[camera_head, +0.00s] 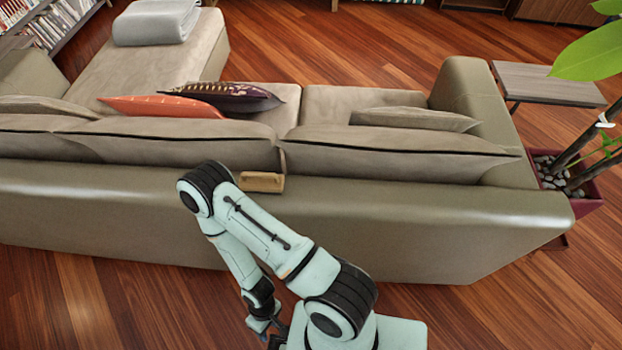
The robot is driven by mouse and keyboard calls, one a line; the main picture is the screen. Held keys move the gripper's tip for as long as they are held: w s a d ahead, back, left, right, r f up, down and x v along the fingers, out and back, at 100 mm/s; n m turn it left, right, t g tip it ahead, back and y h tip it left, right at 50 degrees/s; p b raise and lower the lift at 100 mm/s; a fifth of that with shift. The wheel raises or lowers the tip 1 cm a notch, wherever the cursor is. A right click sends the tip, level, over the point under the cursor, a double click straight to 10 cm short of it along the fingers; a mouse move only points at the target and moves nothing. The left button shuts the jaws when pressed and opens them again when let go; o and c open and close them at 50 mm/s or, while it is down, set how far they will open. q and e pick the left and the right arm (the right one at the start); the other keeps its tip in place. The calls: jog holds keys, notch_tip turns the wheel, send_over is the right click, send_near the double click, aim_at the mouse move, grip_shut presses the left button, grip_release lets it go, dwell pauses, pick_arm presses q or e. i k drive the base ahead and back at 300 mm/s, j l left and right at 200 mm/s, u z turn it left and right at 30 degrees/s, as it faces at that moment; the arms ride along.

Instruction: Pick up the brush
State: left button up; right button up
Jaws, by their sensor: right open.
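The brush (262,182) appears as a small tan, block-like object. It lies on the top of the sofa's back, against the back cushions, just right of my right arm's raised elbow. Its bristles cannot be made out. My right gripper (268,328) is low at the bottom of the view, behind the sofa and well below the brush, apart from it. It is small and partly hidden by my own arm; it is open, and nothing shows in it. My left gripper is not in view.
The grey-beige sofa (420,215) spans the view, with loose cushions (165,106) on its seat. A side table (545,84) and a potted plant (582,198) stand at the right. Bare wooden floor (80,295) lies in front at the left.

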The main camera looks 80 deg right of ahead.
aim_at(259, 183)
jog(key=i+z, duration=0.1)
jog(key=z, duration=2.25)
